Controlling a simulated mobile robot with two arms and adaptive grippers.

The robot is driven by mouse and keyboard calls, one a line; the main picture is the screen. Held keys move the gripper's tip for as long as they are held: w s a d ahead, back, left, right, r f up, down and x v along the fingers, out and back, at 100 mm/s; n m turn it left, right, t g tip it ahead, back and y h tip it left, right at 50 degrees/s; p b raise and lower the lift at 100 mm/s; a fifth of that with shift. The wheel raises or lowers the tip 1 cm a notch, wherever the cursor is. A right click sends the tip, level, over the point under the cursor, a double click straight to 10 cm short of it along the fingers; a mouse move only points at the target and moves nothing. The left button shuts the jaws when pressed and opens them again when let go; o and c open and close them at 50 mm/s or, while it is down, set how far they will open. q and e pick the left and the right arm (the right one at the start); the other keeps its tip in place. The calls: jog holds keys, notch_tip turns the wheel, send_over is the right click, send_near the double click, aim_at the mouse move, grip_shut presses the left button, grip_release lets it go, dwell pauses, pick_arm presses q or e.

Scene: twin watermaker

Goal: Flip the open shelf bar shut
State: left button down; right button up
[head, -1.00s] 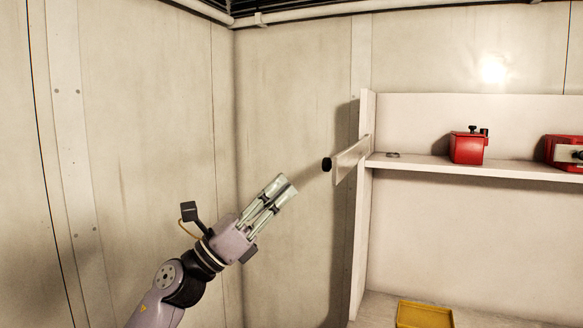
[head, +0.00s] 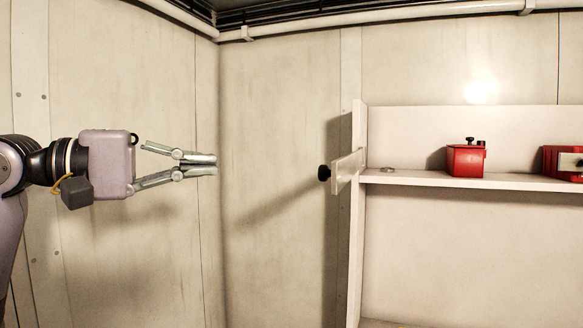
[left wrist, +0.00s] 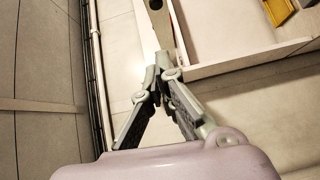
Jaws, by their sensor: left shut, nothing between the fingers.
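The shelf bar (head: 347,169) is a short pale bar at the left end of the white shelf (head: 450,179). It sticks out from the shelf's side panel toward me and stands open, with a black knob (head: 324,172) at its free end. My left gripper (head: 214,163) is shut and empty, level and pointing right. In the head view it is left of the knob with a clear gap. In the left wrist view the closed fingers (left wrist: 158,78) show below a pale strip (left wrist: 162,28), which seems to be the bar. My right gripper is not in view.
A red box (head: 466,160) with black fittings and a small ring (head: 387,169) sit on the shelf. Another red device (head: 563,162) is at the right edge. Bare wall panels (head: 275,120) lie behind. The space between my gripper and the bar is free.

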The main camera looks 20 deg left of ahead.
pick_arm(q)
jog(key=s+d+p+x, duration=0.2)
jog(key=p+x, duration=0.4)
jog(key=x, duration=0.7)
jog(key=shift+a+f, duration=0.1)
